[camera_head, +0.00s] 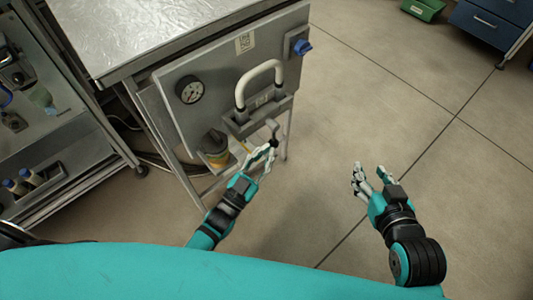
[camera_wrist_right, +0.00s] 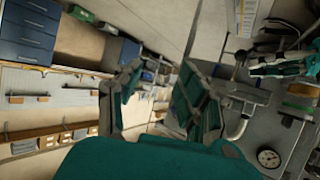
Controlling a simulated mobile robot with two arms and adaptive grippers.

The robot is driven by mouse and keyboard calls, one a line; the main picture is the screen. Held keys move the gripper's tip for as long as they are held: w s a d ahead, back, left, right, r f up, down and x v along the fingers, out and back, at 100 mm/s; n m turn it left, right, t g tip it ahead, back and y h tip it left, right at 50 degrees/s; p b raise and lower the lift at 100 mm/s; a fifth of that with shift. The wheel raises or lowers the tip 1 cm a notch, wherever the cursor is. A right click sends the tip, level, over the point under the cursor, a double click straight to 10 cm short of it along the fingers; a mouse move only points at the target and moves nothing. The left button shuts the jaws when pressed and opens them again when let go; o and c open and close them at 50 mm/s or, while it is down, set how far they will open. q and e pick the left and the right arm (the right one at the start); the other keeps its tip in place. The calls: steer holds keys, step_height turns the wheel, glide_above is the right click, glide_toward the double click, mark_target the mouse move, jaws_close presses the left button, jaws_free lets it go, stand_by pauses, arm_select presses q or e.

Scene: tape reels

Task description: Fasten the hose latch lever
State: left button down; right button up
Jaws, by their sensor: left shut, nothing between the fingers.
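A white curved hose (camera_head: 260,72) arches over a grey latch block (camera_head: 262,112) on the front panel of a steel cabinet. A latch lever (camera_head: 272,130) with a dark end sticks out from the block's lower side. My left gripper (camera_head: 262,153) is shut and empty just below the lever; whether they touch, I cannot tell. It also shows in the right wrist view (camera_wrist_right: 280,68), near the block. My right gripper (camera_head: 373,176) is open and empty over the floor, to the right of the cabinet. Its two fingers stand apart in the right wrist view (camera_wrist_right: 162,95).
The panel carries a pressure gauge (camera_head: 190,89) and a blue knob (camera_head: 302,47). A yellow container (camera_head: 215,150) sits below the panel. A cart with bottles (camera_head: 30,177) stands at left. Blue drawers (camera_head: 485,22) stand far back right. The floor (camera_head: 410,110) at right is clear.

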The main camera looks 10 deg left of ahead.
steer(key=shift+w+a+r, duration=0.1)
steer(key=shift+w+r, duration=0.1)
steer(key=shift+r, duration=0.1)
steer(key=shift+r+t, duration=0.1)
steer(key=shift+t, duration=0.2)
